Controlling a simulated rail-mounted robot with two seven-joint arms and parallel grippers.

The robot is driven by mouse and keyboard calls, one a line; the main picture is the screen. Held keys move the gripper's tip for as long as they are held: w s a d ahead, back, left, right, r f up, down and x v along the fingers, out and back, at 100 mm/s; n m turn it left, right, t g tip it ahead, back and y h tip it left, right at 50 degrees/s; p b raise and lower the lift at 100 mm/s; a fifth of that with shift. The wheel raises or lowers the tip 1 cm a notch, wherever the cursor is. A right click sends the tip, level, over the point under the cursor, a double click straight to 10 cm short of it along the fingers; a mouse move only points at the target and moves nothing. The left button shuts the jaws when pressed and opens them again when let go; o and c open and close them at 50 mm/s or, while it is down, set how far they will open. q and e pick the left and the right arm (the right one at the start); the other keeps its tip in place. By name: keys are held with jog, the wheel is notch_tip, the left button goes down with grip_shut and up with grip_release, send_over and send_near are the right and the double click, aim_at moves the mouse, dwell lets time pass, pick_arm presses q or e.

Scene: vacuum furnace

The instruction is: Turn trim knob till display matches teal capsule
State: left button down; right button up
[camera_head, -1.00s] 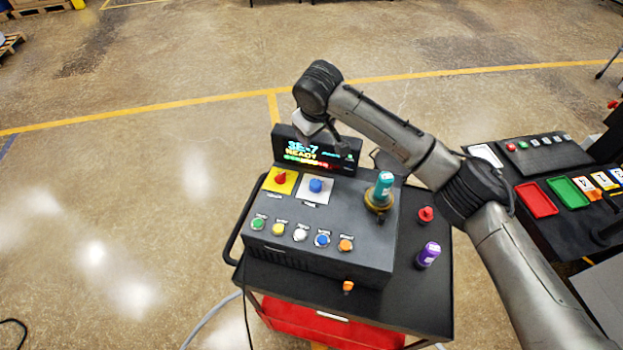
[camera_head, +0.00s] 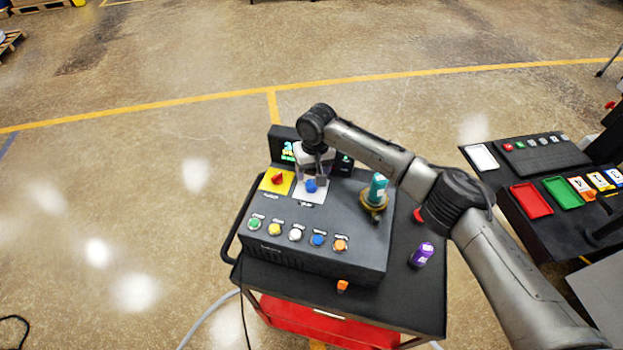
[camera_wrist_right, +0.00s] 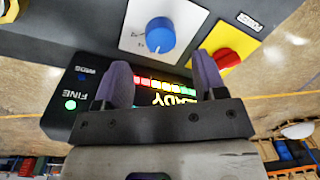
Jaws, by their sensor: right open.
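A blue knob (camera_head: 310,186) on a white plate and a red knob (camera_head: 277,179) on a yellow plate sit on the console top. I cannot read which is labelled trim. My right gripper (camera_head: 318,170) is open above and just behind the blue knob; in the right wrist view, the blue knob (camera_wrist_right: 160,35) lies beyond the fingertips, not between them. The display (camera_head: 288,150) is partly hidden by my gripper; part of READY and a coloured bar show in the wrist view. The teal capsule (camera_head: 377,187) stands upright in a brass holder (camera_head: 373,204). My left gripper is out of view.
Several coloured push buttons (camera_head: 296,235) line the console front. A purple capsule (camera_head: 421,254) stands on the cart to the right, and a red item (camera_head: 418,214) is partly hidden by my arm. Another bench with red (camera_head: 531,201) and green trays stands at the far right.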

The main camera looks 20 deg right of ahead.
aim_at(312, 183)
jog(key=shift+a+f+p, duration=0.15)
jog(key=shift+f+p, duration=0.15)
jog(key=shift+f, duration=2.25)
jog(key=c, duration=0.9)
